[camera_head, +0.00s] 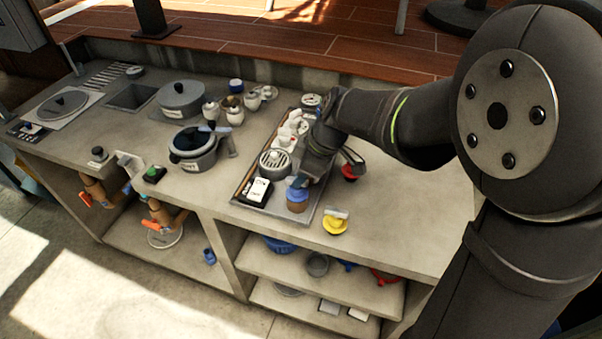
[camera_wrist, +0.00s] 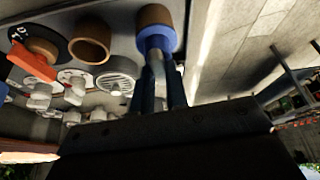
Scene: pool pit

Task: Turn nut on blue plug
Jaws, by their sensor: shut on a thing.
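The blue plug (camera_head: 297,195) sits on a brown pipe at the right front corner of the grey tray. In the wrist view, the blue plug (camera_wrist: 157,40) and the brown pipe show at the top centre. A grey nut (camera_wrist: 157,66) stands out from the plug towards my gripper. My gripper (camera_head: 299,182) is over the plug in the head view, at the end of my dark arm. In the wrist view, the two dark blue fingers of my gripper (camera_wrist: 162,82) are shut on the nut, one on each side. The exact finger contact is dark and partly hidden.
A yellow plug (camera_head: 335,226) and a red plug (camera_head: 349,172) stand right of the tray (camera_head: 266,211). White fittings (camera_head: 290,128) and a round grille (camera_head: 274,160) lie in the tray. A grey pot (camera_head: 193,150) is left. The counter at far right is clear.

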